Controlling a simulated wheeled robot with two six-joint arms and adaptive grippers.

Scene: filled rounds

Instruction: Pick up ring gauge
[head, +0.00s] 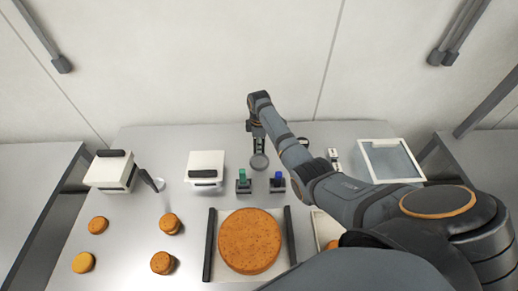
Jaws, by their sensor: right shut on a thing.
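My right arm reaches in from the lower right, with its gripper (259,145) pointing down near the back middle of the table. The gripper is shut on the ring gauge (259,162), which shows as a small dark grey round piece at the fingertips. The fingers hide part of it, and I cannot tell whether it touches the table. My left gripper is not in view.
The grey table (135,235) holds a large brown round (250,241) on a board, several small rounds at left, and white boxes (205,166) (110,172). A green-topped stand (243,183) and a blue-topped stand (278,183) are close to the gripper. A framed tray (390,160) lies at right.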

